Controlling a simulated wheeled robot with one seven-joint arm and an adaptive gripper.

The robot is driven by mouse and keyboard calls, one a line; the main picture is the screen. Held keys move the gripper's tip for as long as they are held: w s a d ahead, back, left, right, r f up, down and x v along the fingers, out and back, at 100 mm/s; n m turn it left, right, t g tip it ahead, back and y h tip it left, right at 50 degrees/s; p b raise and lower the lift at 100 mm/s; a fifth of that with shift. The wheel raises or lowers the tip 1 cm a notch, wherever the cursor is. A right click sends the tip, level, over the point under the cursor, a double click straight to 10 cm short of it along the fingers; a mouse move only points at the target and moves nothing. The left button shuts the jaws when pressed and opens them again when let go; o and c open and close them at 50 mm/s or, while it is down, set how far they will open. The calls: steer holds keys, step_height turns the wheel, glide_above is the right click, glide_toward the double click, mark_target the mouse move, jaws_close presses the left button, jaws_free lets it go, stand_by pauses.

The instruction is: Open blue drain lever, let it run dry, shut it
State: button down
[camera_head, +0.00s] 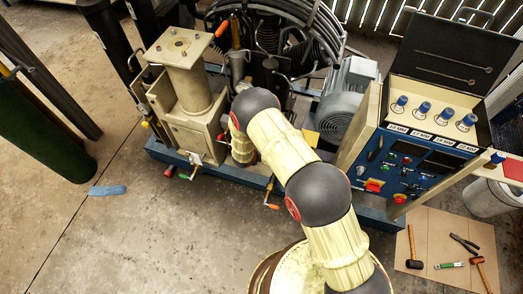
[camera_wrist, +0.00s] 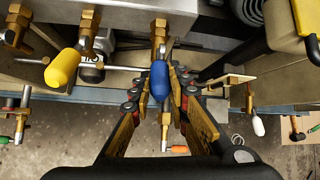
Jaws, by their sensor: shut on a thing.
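The blue drain lever (camera_wrist: 160,82) shows in the middle of the wrist view as a rounded blue grip below a brass valve (camera_wrist: 159,36). My gripper (camera_wrist: 162,92) has its dark, brass-padded fingers on both sides of the blue grip and is shut on it. The front end of the grip is visible; its stem behind is partly hidden. I cannot see any water running from the valve. In the head view my arm hides the gripper and the blue lever.
Other coloured handles sit close by: yellow (camera_wrist: 62,67) on the left, orange (camera_wrist: 180,149) below, white (camera_wrist: 258,126) on the right. The control panel (camera_head: 412,165) stands right of my arm. Tools lie on a board (camera_head: 440,235). The concrete floor at left is mostly clear.

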steer(key=shift+w+r+g+y+p, duration=0.35)
steer(key=shift+r+g+p, duration=0.4)
steer(key=shift+p, duration=0.6)
steer(key=shift+w+f+g, duration=0.1)
steer(key=shift+f+g, duration=0.05)
steer(key=shift+g, duration=0.1)
steer(key=c, duration=1.7)
jaws_free()
steer(key=v, duration=1.2)
steer(key=shift+f, duration=0.1)
